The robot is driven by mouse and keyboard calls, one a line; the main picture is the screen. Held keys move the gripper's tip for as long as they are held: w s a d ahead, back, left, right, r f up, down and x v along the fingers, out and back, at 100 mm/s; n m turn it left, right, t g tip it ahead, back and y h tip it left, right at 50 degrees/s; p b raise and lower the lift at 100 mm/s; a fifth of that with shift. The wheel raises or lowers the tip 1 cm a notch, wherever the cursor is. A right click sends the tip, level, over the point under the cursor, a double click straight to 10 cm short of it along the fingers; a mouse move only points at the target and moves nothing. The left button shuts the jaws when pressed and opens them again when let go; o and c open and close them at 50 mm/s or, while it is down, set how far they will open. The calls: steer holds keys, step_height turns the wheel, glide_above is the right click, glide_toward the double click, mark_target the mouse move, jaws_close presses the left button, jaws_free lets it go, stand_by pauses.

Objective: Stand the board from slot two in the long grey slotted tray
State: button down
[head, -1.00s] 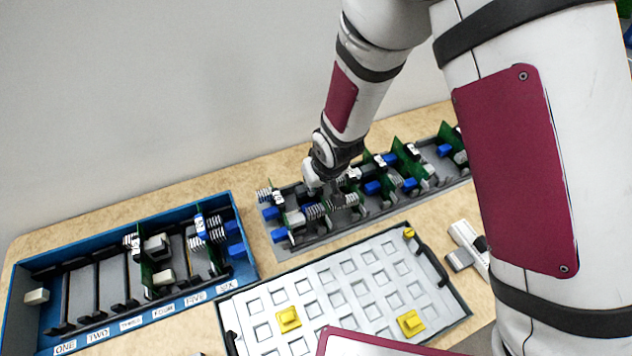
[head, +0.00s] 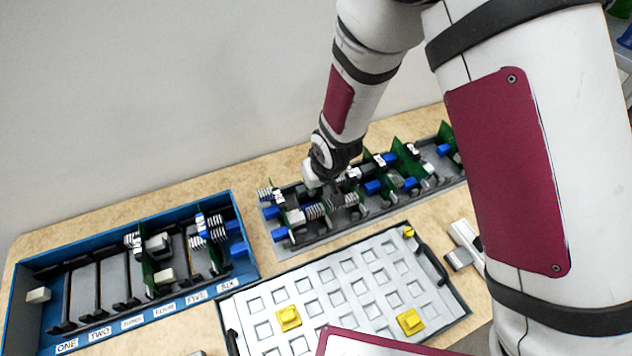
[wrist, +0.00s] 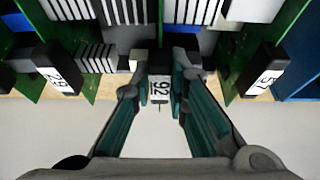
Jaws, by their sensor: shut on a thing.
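The long grey slotted tray (head: 292,250) stands at the back of the table with several green boards upright in it. My gripper (wrist: 160,72) points down into its left half. In the wrist view it is shut on a board (wrist: 159,90) whose black and white tag seems to read 92. This board stands between two neighbours, one with a tag like 29 or 62 (wrist: 57,78) and one tagged 51 (wrist: 262,80). Its lower edge is hidden, so I cannot tell how it sits in its slot. Slot TWO (head: 99,333) of the blue rack looks empty.
The blue rack (head: 245,225) at the left has labelled slots, with boards in its right part. A pale grid panel (head: 345,290) with yellow pieces (head: 288,318) lies in front of the grey tray. A white and grey device (head: 463,245) lies at right.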

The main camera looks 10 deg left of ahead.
steer(key=shift+f, duration=0.3)
stand_by(0.4)
steer(key=c, duration=1.4)
jaws_free()
steer(key=shift+o, duration=0.2)
steer(key=shift+r+p, duration=0.8)
steer(key=shift+r, duration=1.15)
steer(key=shift+r+p, duration=1.05)
steer(key=shift+r, duration=2.45)
